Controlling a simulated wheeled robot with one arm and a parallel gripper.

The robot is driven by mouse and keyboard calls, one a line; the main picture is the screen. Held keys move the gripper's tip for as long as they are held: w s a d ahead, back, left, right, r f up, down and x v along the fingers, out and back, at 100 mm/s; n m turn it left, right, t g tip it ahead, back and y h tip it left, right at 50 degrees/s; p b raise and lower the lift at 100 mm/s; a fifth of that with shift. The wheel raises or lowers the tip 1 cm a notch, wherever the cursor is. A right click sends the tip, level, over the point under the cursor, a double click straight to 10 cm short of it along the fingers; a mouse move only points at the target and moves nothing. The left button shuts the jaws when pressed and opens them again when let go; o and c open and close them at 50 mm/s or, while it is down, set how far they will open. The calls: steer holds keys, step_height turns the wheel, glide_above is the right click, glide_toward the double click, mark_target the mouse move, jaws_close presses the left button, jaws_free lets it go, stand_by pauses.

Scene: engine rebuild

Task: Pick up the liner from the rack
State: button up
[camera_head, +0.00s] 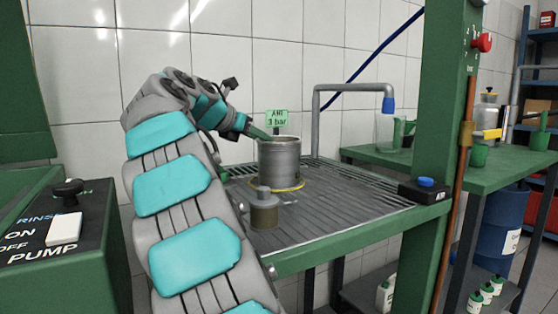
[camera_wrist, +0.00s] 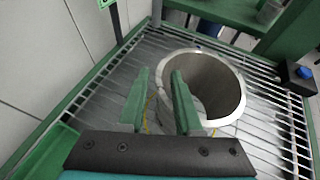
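The liner (camera_head: 279,163) is a grey metal cylinder, open at the top, standing upright on the slatted rack (camera_head: 330,215) with a yellow ring around its foot. In the wrist view its wide mouth and bright rim (camera_wrist: 230,68) lie right of centre. My gripper (camera_head: 262,135) is at the liner's upper left rim. In the wrist view the two green fingers of my gripper (camera_wrist: 160,73) are apart, with nothing clamped between them. The right finger overlaps the rim's left side and hides part of it. I cannot tell whether it touches.
A small brownish canister (camera_head: 264,212) stands in front of the liner. A green sign (camera_head: 277,118) and a bent grey pipe (camera_head: 317,120) are behind. A green post (camera_head: 443,120) and a box with a blue button (camera_head: 425,190) bound the right. The rack's right side is clear.

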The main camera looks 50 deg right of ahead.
jaws_close()
steer(key=shift+f, duration=0.1)
stand_by(1.0)
